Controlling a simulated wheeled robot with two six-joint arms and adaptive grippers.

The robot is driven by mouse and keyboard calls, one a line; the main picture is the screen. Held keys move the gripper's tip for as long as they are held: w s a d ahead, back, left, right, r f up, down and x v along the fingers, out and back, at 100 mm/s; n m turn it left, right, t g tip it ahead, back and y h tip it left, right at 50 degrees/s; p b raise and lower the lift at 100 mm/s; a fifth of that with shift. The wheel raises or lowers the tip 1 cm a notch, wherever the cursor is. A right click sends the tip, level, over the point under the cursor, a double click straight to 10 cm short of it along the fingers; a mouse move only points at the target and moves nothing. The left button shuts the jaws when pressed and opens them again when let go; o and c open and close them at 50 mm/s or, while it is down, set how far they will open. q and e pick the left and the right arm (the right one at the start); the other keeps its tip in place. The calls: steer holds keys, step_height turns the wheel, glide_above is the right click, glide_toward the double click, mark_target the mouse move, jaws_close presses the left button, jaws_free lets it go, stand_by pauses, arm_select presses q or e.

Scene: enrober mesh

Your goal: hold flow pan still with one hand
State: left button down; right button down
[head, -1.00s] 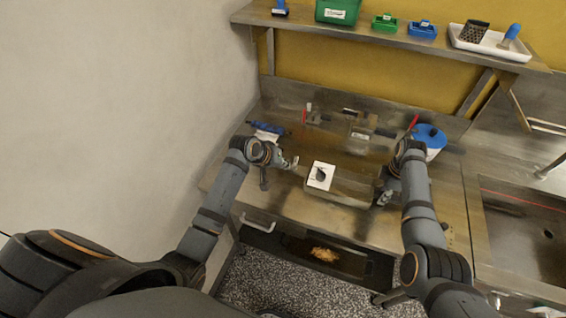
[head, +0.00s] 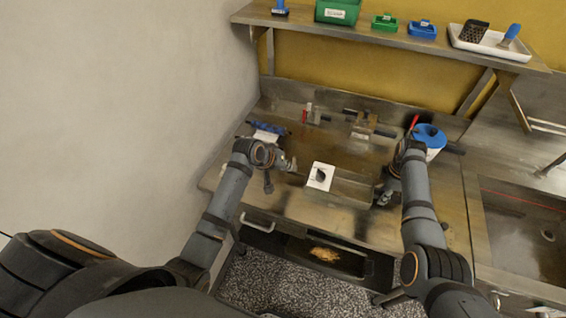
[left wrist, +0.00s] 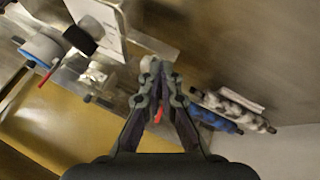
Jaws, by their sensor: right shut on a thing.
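A metal pan (head: 352,186), apparently the flow pan, sits in the middle of the steel bench in the head view. A white card with a dark shape (head: 320,176) stands at its left side. My right gripper (head: 383,196) is at the pan's right side and shut, seemingly on its edge; the contact is too small to see clearly. My left gripper (head: 291,164) is just left of the card, apart from it. In the left wrist view its fingers (left wrist: 158,75) converge with a narrow gap; whether they are shut is unclear.
A white and blue cylinder (head: 429,140) stands behind my right arm. A blue item (head: 268,130) lies at back left, and a red-topped piece (head: 306,112) near the back wall. A shelf (head: 400,42) with bins runs above. A sink (head: 525,225) is at right.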

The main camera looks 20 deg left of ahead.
arm_select(q)
steer(key=shift+s+d, duration=0.15)
steer(key=shift+d, duration=0.9)
steer(key=shift+w+d, duration=0.25)
steer(key=shift+d, duration=0.5)
stand_by(1.4)
